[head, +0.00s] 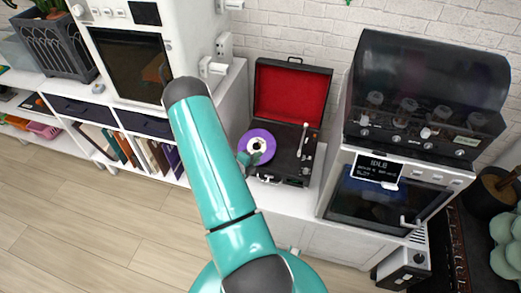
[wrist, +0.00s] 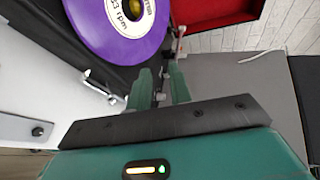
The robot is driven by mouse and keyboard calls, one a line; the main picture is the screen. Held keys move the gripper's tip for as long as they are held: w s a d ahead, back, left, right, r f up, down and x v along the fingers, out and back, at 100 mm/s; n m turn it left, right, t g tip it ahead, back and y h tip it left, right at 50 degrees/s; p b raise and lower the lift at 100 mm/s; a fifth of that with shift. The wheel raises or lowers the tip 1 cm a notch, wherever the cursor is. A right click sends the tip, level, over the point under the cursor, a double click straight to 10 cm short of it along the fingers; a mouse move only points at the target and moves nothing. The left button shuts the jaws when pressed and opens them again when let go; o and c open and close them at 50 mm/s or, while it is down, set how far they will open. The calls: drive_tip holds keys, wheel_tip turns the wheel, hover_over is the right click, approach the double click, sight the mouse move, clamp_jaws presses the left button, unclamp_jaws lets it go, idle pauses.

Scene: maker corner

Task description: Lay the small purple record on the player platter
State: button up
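The small purple record (head: 268,136) with a white label lies flat on the left part of the open record player (head: 292,164), covering the platter. In the wrist view the record (wrist: 94,36) shows at the upper left, with a golden knob at its centre. My gripper (head: 245,158) is at the record's near left edge in the head view. In the wrist view my gripper's (wrist: 160,76) two teal fingers stand apart, with no record between them. The fingertips are close to the record's rim; I cannot tell whether they touch it.
The player's red-lined lid (head: 291,95) stands open behind, and its tonearm (head: 303,138) is right of the record. A white oven-like machine (head: 385,200) stands to the right, and a white cabinet unit (head: 205,45) to the left. The floor in front is clear.

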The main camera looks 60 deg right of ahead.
drive_tip(key=shift+w+a+r, duration=0.1)
drive_tip(key=shift+a+r, duration=0.05)
drive_tip(key=shift+a, duration=0.3)
wheel_tip(320, 180, up, 7)
drive_tip(key=a, duration=0.2)
drive_tip(key=shift+w+a, duration=0.35)
